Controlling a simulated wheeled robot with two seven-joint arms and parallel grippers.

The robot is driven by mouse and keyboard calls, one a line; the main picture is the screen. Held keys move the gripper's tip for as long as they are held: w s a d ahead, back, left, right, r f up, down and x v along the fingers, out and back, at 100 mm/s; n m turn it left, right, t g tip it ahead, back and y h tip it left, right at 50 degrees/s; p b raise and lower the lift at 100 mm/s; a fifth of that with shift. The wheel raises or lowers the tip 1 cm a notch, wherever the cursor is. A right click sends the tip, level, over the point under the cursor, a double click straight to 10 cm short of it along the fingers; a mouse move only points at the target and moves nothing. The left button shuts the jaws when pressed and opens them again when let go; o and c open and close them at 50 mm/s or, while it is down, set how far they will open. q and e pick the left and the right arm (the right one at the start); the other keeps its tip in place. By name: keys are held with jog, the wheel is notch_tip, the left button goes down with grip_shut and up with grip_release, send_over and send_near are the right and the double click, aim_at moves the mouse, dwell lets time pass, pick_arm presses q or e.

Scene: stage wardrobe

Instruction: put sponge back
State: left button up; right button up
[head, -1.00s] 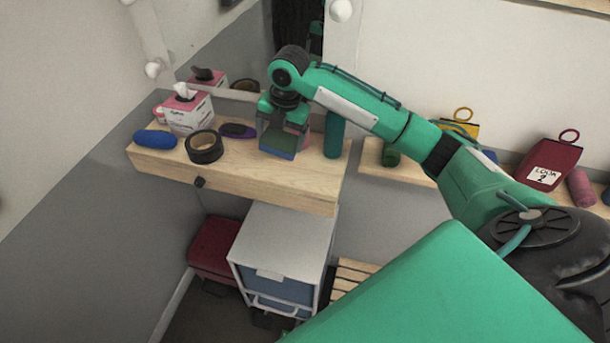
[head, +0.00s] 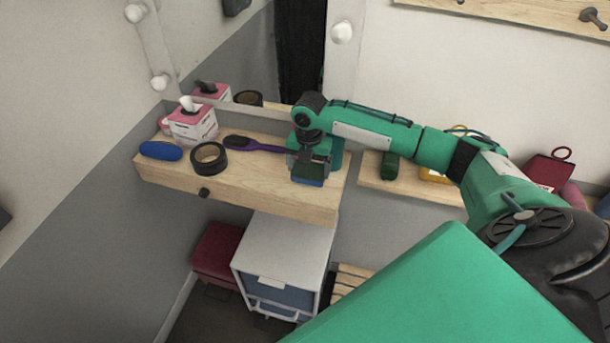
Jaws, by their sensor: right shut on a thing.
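My right gripper (head: 307,163) points down over the right end of the wooden shelf (head: 250,186) in the head view. The gripper hides part of the sponge. I cannot tell whether the sponge touches the shelf. My left gripper is not in view.
On the shelf are a blue oval object (head: 161,151), a tissue box (head: 193,125), a black tape roll (head: 209,157) and a purple-handled brush (head: 255,145). The shelf's front middle is clear.

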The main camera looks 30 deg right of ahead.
aim_at(308, 171)
jog(key=shift+s+f, duration=0.1)
jog(key=shift+f, duration=0.65)
notch_tip(308, 171, down, 3)
jog(key=shift+f+p, duration=0.2)
jog(key=shift+p, duration=0.55)
jog(key=shift+f, duration=0.35)
jog(key=shift+f, duration=0.1)
jog(key=o, duration=0.7)
jog(key=shift+r+b, duration=0.4)
jog(key=shift+r, duration=0.2)
notch_tip(308, 171, up, 10)
jog(key=b, duration=0.3)
jog(key=shift+f+b, duration=0.2)
jog(key=shift+b, duration=0.2)
jog(key=shift+r, duration=0.75)
jog(key=shift+a+f, duration=0.1)
